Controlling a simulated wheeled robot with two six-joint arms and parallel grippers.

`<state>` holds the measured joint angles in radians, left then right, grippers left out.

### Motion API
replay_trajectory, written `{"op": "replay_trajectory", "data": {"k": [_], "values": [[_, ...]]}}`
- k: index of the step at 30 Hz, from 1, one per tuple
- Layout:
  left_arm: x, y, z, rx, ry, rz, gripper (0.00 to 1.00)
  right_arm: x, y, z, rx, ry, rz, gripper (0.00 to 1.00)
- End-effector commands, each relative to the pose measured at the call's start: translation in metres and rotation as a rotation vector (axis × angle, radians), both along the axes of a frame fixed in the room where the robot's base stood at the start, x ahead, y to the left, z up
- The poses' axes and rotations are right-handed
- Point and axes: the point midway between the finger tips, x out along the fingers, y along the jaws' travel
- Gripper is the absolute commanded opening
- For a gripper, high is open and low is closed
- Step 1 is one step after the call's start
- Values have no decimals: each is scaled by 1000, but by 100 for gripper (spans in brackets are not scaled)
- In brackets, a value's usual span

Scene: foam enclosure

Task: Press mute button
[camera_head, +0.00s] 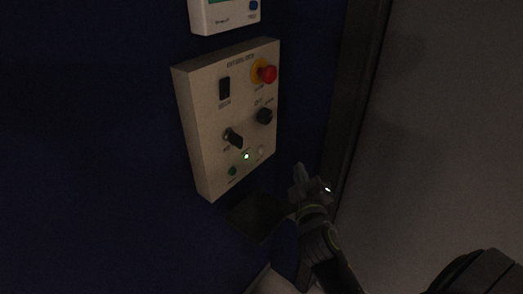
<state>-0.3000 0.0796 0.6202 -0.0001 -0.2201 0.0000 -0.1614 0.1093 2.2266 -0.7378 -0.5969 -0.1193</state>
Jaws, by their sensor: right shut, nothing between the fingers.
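A beige control panel (205,142) is fixed on the dark blue wall. Along its lower edge are a dark green button (232,171), a lit green light (246,156) and a pale round button or lamp (261,150). Their labels are too small to read, so I cannot tell which is the mute button. My right gripper (299,176) is shut and empty, to the right of the panel's lower right corner and apart from the buttons in the picture. Its distance from the wall is hard to judge. My left gripper is out of view.
The panel also has a red emergency knob (268,74), a black rocker switch (224,88), a black dial (264,116) and a protruding black switch (234,139). A second box (222,18) hangs above. A dark frame edge (357,100) and grey wall (440,130) are right.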

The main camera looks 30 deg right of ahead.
Motion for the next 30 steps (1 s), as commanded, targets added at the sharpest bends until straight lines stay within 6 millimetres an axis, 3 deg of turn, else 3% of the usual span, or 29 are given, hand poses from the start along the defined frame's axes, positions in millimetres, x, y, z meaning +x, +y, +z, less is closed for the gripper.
{"op": "replay_trajectory", "data": {"k": [18, 30], "values": [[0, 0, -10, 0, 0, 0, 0, 69, 29, -1, 1, 0, 1, 0], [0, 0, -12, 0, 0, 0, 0, 79, 33, 0, 1, 1, 0, 0]]}}
